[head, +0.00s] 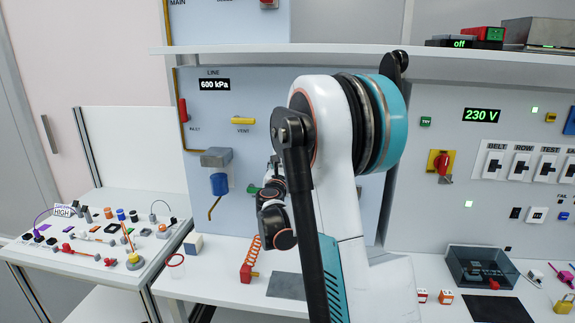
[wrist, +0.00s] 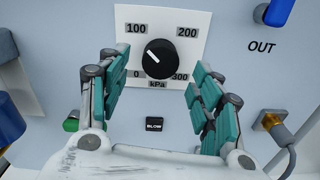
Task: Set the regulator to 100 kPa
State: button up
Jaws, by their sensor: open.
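The regulator knob (wrist: 161,59) is round and black on a white dial plate (wrist: 208,20) marked 0, 100, 200, 300 and kPa. Its white mark points up and left, toward the 100 side; I cannot tell the exact value. My gripper (wrist: 158,92) is open, with teal-padded fingers left and right of the dial's lower part. No finger visibly touches the knob. In the head view, my arm hides the dial and the fingertips. The LINE display (head: 214,84) reads 600 kPa.
A small black BLOW button (wrist: 153,125) sits below the dial. A blue part (wrist: 277,12) by OUT and a brass fitting (wrist: 270,122) stick out at right. A yellow VENT handle (head: 243,121) and red INLET handle (head: 183,110) are on the panel. A shelf (head: 230,49) runs above.

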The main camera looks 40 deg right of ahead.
jog(key=v, duration=0.8)
jog(key=shift+r, duration=0.1)
